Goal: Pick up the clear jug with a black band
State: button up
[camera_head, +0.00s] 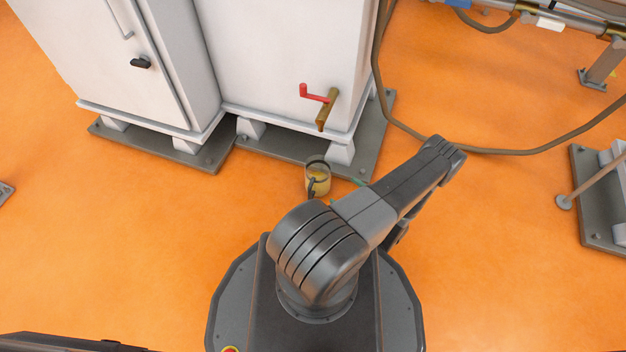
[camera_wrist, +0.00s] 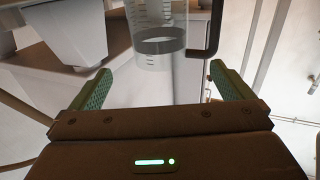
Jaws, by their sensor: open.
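The clear jug (camera_head: 318,180) with a black band stands on the orange floor in front of the white cabinet, below the tap. In the wrist view the jug (camera_wrist: 158,22) shows at the top centre, with measuring marks, a dark band and a dark handle at its right. My gripper (camera_wrist: 160,70) is open, with its green-padded fingers spread left and right. The jug lies ahead, between the lines of the fingers, and no finger is seen touching it. In the head view my arm hides most of the gripper; a bit of green shows right of the jug.
A brass tap (camera_head: 327,112) with a red handle juts from the white cabinet (camera_head: 275,60) above the jug. The cabinet stands on white feet over a grey base plate (camera_head: 290,146). A brown hose (camera_head: 500,151) runs at the right. The floor left of the jug is clear.

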aim_at(327, 179)
jog(key=b+x, duration=0.2)
jog(key=x, duration=0.9)
jog(key=shift+w+a+b, duration=0.2)
jog(key=shift+b, duration=0.2)
jog(key=shift+x, duration=0.8)
jog(key=shift+c, duration=0.4)
